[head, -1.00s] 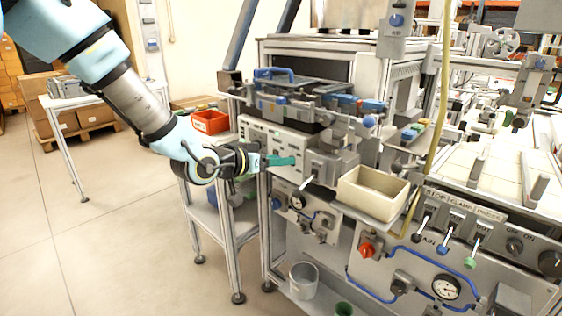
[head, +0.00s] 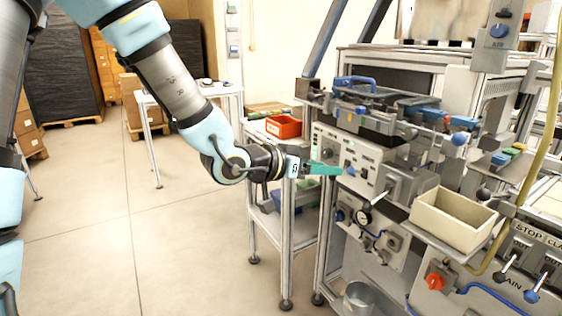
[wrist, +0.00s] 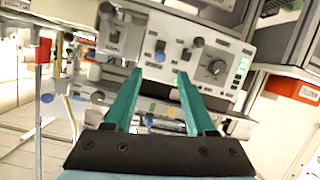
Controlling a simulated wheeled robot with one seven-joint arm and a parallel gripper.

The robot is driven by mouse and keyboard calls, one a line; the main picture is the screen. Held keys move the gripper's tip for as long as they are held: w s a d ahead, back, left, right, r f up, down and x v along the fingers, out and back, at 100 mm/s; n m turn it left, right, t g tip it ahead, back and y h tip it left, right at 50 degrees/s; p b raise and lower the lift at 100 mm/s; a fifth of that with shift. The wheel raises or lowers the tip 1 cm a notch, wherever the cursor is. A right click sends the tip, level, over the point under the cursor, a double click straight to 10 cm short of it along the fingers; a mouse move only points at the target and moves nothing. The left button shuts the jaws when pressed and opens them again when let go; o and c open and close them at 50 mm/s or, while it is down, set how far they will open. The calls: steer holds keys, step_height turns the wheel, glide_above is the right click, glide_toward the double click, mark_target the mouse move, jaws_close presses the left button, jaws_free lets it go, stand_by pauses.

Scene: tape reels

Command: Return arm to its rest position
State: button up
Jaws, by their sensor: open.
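My gripper (head: 324,169) is at the end of my arm, in front of the machine's control panel (head: 352,160) in the head view. Its two teal fingers also show in the wrist view (wrist: 155,100), spread apart with nothing between them. The wrist view shows the panel's knobs and switches beyond the fingertips. In the head view the fingers overlap the panel's left part, and I cannot tell how large the gap to it is. My arm reaches down from the upper left.
A cream bin (head: 452,218) stands on the machine's front right. A red bin (head: 283,127) sits on a grey cart left of the machine. A white table (head: 186,95) stands farther back. Open floor (head: 150,230) lies at the left.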

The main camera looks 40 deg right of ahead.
steer(key=w+a+f+n+t+y, duration=0.2)
steer(key=w+a+y, duration=0.1)
steer(key=w+a, duration=0.4)
steer(key=w+a+f+n+t+y, duration=0.25)
steer(key=w+a, duration=0.25)
steer(key=a, duration=0.5)
steer(key=w+a+f+n+t+y, duration=0.25)
steer(key=w+a+y, duration=0.2)
steer(key=a, duration=0.35)
steer(key=s+a+n+g+y, duration=0.2)
steer(key=s+a+n, duration=0.1)
steer(key=a, duration=0.8)
steer(key=s+a+n+g+y, duration=0.2)
steer(key=a+n, duration=0.3)
steer(key=a, duration=0.6)
steer(key=shift+s+a+g, duration=0.3)
steer(key=shift+s, duration=0.2)
steer(key=shift+w, duration=0.1)
